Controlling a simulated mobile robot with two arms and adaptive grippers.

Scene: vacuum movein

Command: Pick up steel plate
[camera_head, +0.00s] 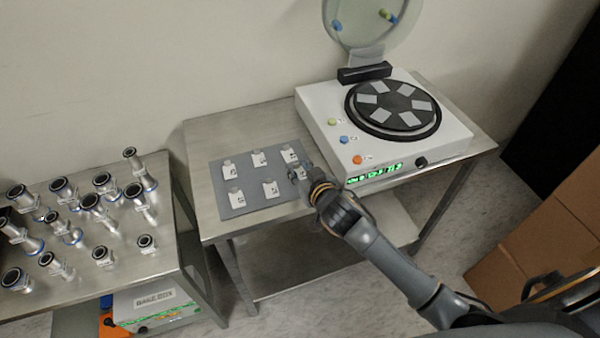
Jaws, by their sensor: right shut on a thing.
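A grey tray (217,178) lies on the steel table and bears several small white labelled holders with metal pieces in them. Several small square steel plates, one of them at the left of the disc (367,99), lie on the black round disc of the white machine. My right gripper (299,173) is over the right front corner of the tray, at a white holder there. It is shut on a small steel plate, which the fingers mostly hide. My left gripper is not in view.
The white machine (315,100) with coloured buttons and a raised clear lid (365,25) stands right of the tray. A second steel table (110,278) at the left holds several metal pipe fittings. Cardboard boxes (545,225) stand at the right.

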